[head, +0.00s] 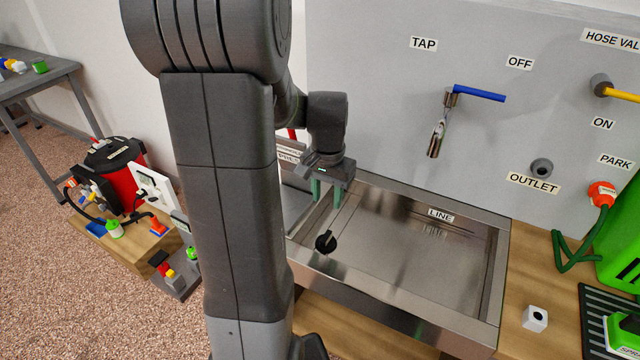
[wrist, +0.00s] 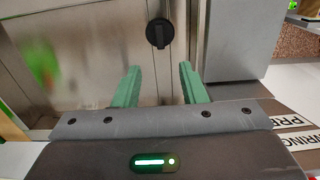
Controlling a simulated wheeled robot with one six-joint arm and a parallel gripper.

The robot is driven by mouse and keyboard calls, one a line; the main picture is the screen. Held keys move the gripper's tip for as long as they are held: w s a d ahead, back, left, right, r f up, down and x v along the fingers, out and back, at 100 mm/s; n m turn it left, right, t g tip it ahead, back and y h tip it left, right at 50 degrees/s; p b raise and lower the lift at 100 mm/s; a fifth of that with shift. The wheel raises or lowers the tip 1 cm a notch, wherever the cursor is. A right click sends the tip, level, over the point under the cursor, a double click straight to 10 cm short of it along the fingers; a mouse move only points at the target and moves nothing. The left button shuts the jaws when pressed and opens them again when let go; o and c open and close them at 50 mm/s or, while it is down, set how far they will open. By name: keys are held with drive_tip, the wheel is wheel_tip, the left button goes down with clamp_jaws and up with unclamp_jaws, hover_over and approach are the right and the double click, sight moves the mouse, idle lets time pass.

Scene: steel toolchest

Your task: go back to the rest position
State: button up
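My gripper (head: 327,190) has two green fingers pointing down over the left end of the steel sink (head: 400,310). In the wrist view my gripper (wrist: 159,85) shows its fingers spread apart with nothing between them. A black round plug or knob (head: 325,242) sits in the sink's left part, below and apart from the fingers; it also shows in the wrist view (wrist: 160,33), beyond the fingertips. My arm covers the middle left of the head view and hides part of the sink's left side.
A tap (head: 437,135) with a blue lever (head: 479,93) juts from the grey wall panel behind the sink. An outlet fitting (head: 541,167) and a yellow valve handle (head: 622,95) are to its right. A small white block (head: 535,318) stands on the wooden worktop. A cluttered bench is at left.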

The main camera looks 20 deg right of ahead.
sight(326, 235)
wheel_tip(326, 235, down, 14)
drive_tip(key=shift+r+b, duration=0.15)
drive_tip(key=shift+b, duration=0.35)
drive_tip(key=shift+r, duration=0.3)
drive_tip(key=shift+f, duration=0.2)
wheel_tip(326, 235, up, 14)
drive_tip(key=p, duration=0.1)
wheel_tip(326, 235, down, 14)
drive_tip(key=shift+f+b, duration=0.25)
drive_tip(key=shift+b, duration=0.2)
wheel_tip(326, 235, up, 5)
drive_tip(key=p, duration=0.4)
drive_tip(key=shift+r+p, duration=1.4)
drive_tip(key=shift+r, duration=0.05)
